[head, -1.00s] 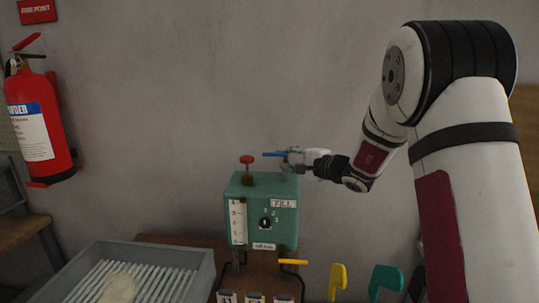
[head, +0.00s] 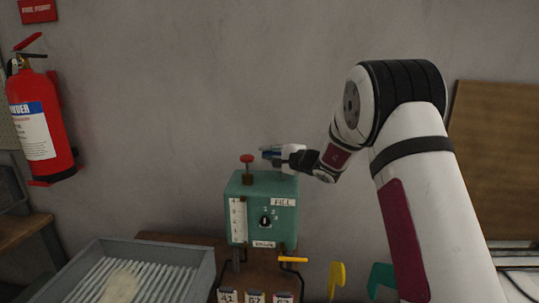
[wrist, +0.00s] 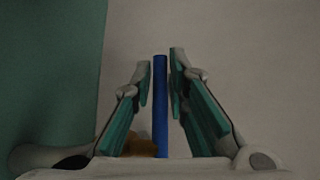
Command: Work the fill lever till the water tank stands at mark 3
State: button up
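The green water tank box (head: 282,221) stands on a brown bench, with a pale level gauge (head: 238,222) on its left front. The water level is too small to read. A FILL label (head: 284,202) and a dial (head: 265,221) with numbers are beside the gauge. The blue lever (head: 267,153) is above the box's back right, mostly hidden by my gripper (head: 276,152) in the head view. In the wrist view the blue lever (wrist: 160,105) runs between the two fingers of my gripper (wrist: 160,65). The fingers look open, with narrow gaps beside the lever.
A red knob (head: 247,159) stands on the box's top left. A yellow handle (head: 292,260) sticks out at lower right. A grey ribbed tray (head: 205,275) lies left. Yellow (head: 337,277) and teal (head: 381,277) shapes stand right. A red extinguisher (head: 42,120) hangs on the wall.

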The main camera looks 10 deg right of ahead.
jog(key=shift+f+y+b, duration=0.1)
jog(key=shift+y+b, duration=0.2)
jog(key=shift+b, duration=0.1)
grip_shut()
jog(key=shift+s+d+n+b, duration=0.1)
jog(key=shift+s+n+b, duration=0.05)
jog(key=shift+n+b, duration=0.2)
jog(key=n+g+y+b, duration=0.2)
jog(key=shift+s+f+y+b, duration=0.15)
jog(key=shift+s+y+b, duration=0.15)
jog(key=shift+s+y, duration=0.1)
jog(key=n+g+y+b, duration=0.1)
jog(key=s+n+g+y+b, duration=0.1)
jog(key=shift+g, duration=0.3)
jog(key=shift+s+n+g+y+b, duration=0.25)
jog(key=shift+n+g+y+b, duration=0.15)
jog(key=shift+n+g+b, duration=0.25)
jog(key=shift+s+n+g+y+b, duration=0.25)
jog(key=shift+n+g+y+b, duration=0.15)
jog(key=shift+n+g+b, duration=0.2)
jog(key=o, duration=0.7)
grip_release()
jog(key=shift+c, duration=0.2)
jog(key=shift+s, duration=0.1)
